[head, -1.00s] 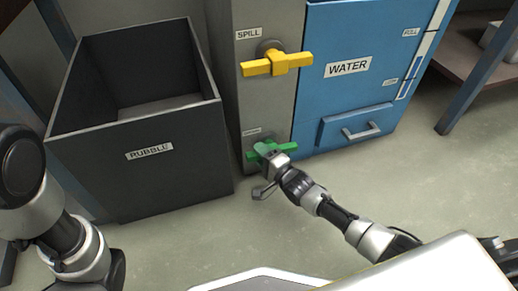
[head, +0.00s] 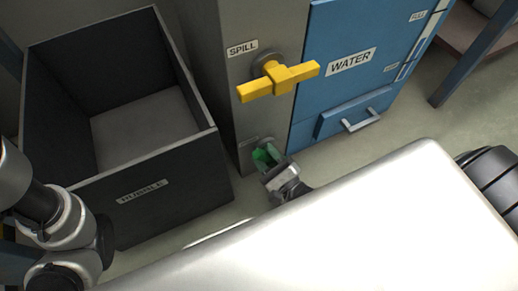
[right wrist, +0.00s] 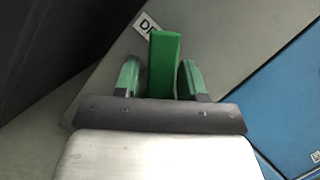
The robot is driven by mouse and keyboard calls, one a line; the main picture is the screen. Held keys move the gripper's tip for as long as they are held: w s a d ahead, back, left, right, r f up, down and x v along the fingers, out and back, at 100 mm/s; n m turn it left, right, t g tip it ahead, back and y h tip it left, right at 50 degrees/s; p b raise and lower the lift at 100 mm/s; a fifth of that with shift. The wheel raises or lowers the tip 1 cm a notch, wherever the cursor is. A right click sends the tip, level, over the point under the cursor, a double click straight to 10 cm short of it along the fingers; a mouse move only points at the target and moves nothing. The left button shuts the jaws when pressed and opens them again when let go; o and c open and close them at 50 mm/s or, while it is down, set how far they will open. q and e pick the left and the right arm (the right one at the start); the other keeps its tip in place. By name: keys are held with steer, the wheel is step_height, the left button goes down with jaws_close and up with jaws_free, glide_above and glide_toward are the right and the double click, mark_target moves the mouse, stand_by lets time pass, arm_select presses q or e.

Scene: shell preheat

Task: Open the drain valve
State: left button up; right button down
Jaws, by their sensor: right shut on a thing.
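The green drain valve handle (head: 262,157) sits low on the grey panel, below the yellow spill handle. My right gripper (head: 268,160) is at it, shut on it. In the right wrist view the green bar (right wrist: 164,62) stands between the two green-tipped fingers (right wrist: 162,80), and its end points toward a label beginning "D" (right wrist: 146,24). Most of the handle is hidden by the gripper in the head view, so its exact angle is hard to tell. My left arm shows at the left edge of the head view, but its gripper does not show.
The yellow spill handle (head: 278,80) lies crosswise above. The blue water tank (head: 345,95) with a grey drawer pull (head: 361,120) is to the right. An open dark rubble bin (head: 160,205) stands left of the panel. A blue leg (head: 470,55) stands at upper right.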

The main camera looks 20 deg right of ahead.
steer(key=m+h+b, duration=0.1)
steer(key=m, duration=0.2)
steer(key=d+m+t+h+b, duration=0.1)
steer(key=m, duration=0.2)
steer(key=shift+d+r+h, duration=0.15)
steer(key=shift+r+h, duration=0.05)
steer(key=shift+h, duration=0.2)
steer(key=shift+d+r+m+t+h+b, duration=0.15)
steer(key=shift+d+m+h+b, duration=0.15)
steer(key=shift+m+h, duration=0.6)
steer(key=shift+d+f+m+t+h+b, duration=0.1)
steer(key=shift+d+m+t+h+b, duration=0.15)
steer(key=shift+m, duration=1.15)
steer(key=shift+r+m, duration=0.1)
steer(key=shift+m, duration=0.2)
steer(key=c, duration=0.9)
jaws_free()
